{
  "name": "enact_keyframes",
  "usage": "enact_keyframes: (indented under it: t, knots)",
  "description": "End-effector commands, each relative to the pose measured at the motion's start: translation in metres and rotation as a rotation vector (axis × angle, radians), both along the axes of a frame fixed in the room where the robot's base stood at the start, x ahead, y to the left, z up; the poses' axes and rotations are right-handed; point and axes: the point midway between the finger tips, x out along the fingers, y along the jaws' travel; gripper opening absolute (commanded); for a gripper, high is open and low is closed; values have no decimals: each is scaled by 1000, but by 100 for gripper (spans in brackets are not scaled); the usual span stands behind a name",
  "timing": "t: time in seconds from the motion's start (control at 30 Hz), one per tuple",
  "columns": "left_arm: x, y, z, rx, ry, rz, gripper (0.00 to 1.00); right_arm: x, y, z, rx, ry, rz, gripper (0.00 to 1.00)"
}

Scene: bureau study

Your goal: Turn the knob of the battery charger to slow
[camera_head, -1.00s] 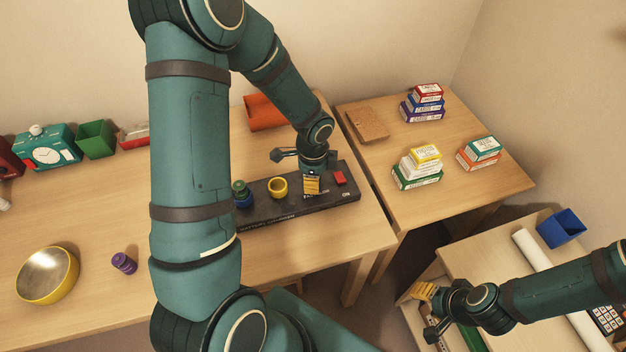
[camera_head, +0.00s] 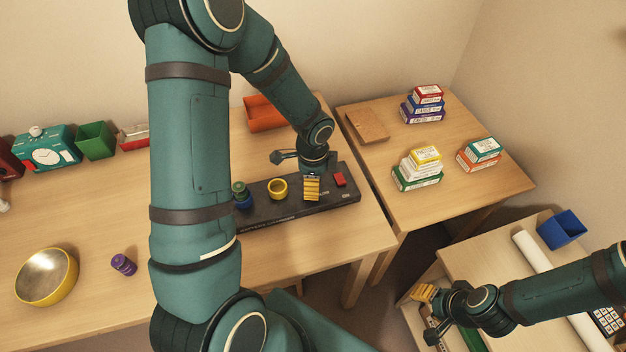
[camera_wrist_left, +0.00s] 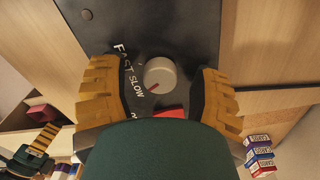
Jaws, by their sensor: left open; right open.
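The battery charger (camera_head: 285,212) is a long black unit on the wooden desk. In the left wrist view its pale grey round knob (camera_wrist_left: 160,75) has a red mark pointing down and left. The words FAST and SLOW (camera_wrist_left: 132,82) are printed left of the knob; the mark points near the lower end of SLOW. My left gripper (camera_wrist_left: 160,80) is open, its yellow fingers on either side of the knob with visible gaps. In the head view the left gripper (camera_head: 312,188) is over the charger and hides the knob. My right gripper (camera_head: 423,292) is open, away over the lower right furniture.
A red switch (camera_head: 340,179), a yellow ring-shaped cup (camera_head: 278,187) and a green and blue piece (camera_head: 241,193) are on the charger. A yellow bowl (camera_head: 47,276) and purple item (camera_head: 123,264) stand at left. Card boxes (camera_head: 417,172) stack on the right table.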

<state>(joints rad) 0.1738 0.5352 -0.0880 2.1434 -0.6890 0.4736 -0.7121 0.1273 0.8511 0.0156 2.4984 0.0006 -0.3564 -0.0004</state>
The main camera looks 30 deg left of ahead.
Motion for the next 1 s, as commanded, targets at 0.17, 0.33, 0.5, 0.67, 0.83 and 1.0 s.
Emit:
enact_keyframes:
  t: [0.17,0.33,0.5,0.67,0.83,1.0]
  knots:
    - [1,0,14,0,-4,1,63,0,0,0,0,0,0,47]
    - [1,1,47,1,-6,1,63,0,0,0,0,0,0,47]
    - [1,0,82,1,-5,2,63,0,0,0,0,0,0,47]
    - [1,0,106,1,-3,2,63,0,0,0,0,0,0,47]
    - [0,0,118,0,-1,0,63,0,0,0,0,0,0,47]
    - [0,0,120,-1,0,0,63,0,0,0,0,0,0,47]
